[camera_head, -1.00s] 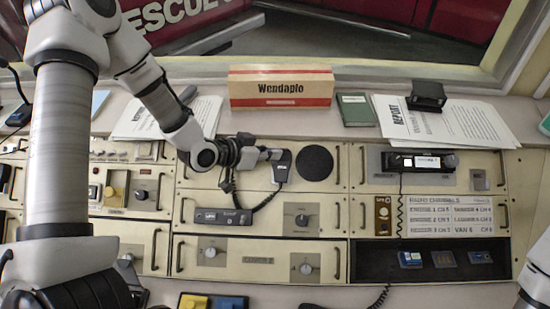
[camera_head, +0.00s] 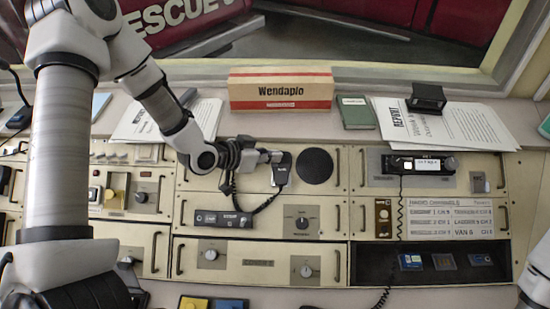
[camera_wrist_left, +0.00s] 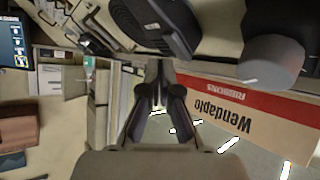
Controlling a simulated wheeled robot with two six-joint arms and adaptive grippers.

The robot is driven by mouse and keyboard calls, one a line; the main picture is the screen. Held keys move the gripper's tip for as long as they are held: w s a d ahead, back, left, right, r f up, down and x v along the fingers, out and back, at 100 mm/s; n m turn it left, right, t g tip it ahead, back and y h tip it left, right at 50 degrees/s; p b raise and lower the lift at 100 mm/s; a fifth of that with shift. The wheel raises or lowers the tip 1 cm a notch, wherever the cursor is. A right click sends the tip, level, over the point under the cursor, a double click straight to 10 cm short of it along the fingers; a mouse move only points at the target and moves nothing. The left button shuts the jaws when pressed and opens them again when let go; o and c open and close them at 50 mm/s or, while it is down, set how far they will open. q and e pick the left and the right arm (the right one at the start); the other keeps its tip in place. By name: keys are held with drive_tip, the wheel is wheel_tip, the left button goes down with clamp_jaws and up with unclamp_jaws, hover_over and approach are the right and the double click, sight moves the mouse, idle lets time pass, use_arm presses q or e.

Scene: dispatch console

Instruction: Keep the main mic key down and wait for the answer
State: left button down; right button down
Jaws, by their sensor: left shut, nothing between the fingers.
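A dark hand mic (camera_head: 281,170) is on the upper console panel in the head view, with a coiled cord running to a black radio unit (camera_head: 222,218) below it. My left gripper (camera_head: 272,157) reaches in from the left and its fingertips are at the top of the mic. The fingers are shut with nothing between them. Whether the mic's key is pressed is too small to tell. In the left wrist view the narrow fingers (camera_wrist_left: 160,88) point up the picture, below a dark ridged thing that I cannot name surely. My right gripper is out of view.
A round black speaker (camera_head: 314,166) is just right of the mic. A second radio (camera_head: 421,163) with its own coiled cord is at the right. A Wendaplo box (camera_head: 281,90), a green book (camera_head: 357,112) and papers (camera_head: 450,122) lie on the ledge behind.

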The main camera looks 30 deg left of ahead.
use_arm(q)
drive_tip(key=shift+f, duration=0.1)
drive_tip(key=shift+w+a+f+b, duration=0.1)
drive_tip(key=shift+w+f+b, duration=0.1)
drive_tip(key=shift+f+b, duration=0.1)
drive_tip(key=shift+w+f+b, duration=0.15)
drive_tip(key=shift+f+b, duration=0.1)
drive_tip(key=shift+b, duration=0.05)
idle(1.0)
idle(2.0)
drive_tip(key=shift+s+r+p, duration=0.4)
drive_tip(key=shift+r+p, duration=0.2)
drive_tip(key=shift+r, duration=0.1)
drive_tip(key=shift+d+r+p, duration=0.2)
drive_tip(key=shift+r+p, duration=0.1)
drive_tip(key=shift+p, duration=0.05)
drive_tip(key=s+r+p, duration=0.1)
drive_tip(key=s+d+r+p, duration=0.1)
drive_tip(key=r+p, duration=0.1)
drive_tip(key=shift+s+r, duration=0.2)
drive_tip(key=shift+r, duration=0.1)
